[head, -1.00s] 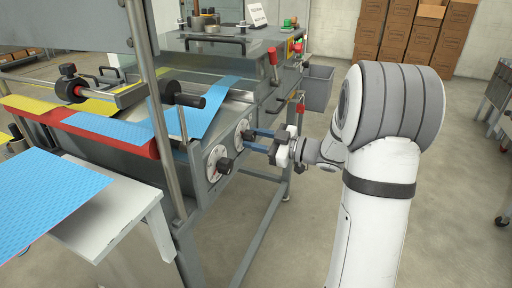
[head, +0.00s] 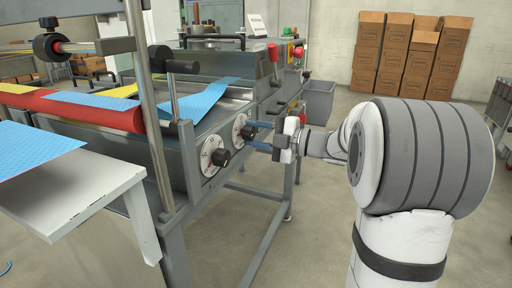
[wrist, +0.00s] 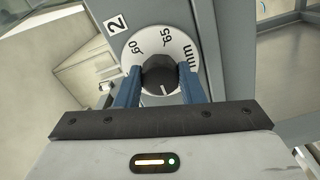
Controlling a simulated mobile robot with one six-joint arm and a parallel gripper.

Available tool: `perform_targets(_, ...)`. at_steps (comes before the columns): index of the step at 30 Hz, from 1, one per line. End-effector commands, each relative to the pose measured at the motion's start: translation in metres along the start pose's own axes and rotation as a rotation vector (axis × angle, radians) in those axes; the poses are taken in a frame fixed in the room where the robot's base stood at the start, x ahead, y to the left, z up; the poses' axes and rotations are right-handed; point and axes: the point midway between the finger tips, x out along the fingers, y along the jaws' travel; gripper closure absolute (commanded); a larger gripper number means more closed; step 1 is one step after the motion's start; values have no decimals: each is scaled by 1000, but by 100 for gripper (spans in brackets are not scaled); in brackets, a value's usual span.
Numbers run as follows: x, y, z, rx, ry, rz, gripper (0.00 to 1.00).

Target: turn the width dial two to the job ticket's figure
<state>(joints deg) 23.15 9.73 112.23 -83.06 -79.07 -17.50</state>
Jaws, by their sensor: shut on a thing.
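Width dial two (wrist: 159,46) is a white disc with a black knob (wrist: 160,74), next to a plate marked "2" in the wrist view. Its scale shows 60 at the upper left, 65 at the upper right and "mm" at the right. A pale line on the knob points down toward my gripper. My gripper (wrist: 160,88) has its blue fingers on both sides of the knob, shut on it. In the head view, dial two (head: 240,129) is the farther dial, with my gripper (head: 250,135) at it from the right. No job ticket figure is readable.
A second dial (head: 212,156) with a black knob sits just left on the same grey machine. A red roller (head: 90,112), blue film (head: 205,100) and a white table (head: 75,190) lie to the left.

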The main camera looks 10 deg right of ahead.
Motion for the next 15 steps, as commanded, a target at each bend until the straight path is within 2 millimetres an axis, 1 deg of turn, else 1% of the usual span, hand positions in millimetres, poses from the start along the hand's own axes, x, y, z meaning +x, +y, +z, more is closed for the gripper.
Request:
perform_targets(1, 0, -7, 2, -46, 0, -1, 88)
perform_targets(9, 0, -6, 1, -279, 0, -1, 88)
perform_targets(15, 0, -4, 1, -410, 1, -2, 88)
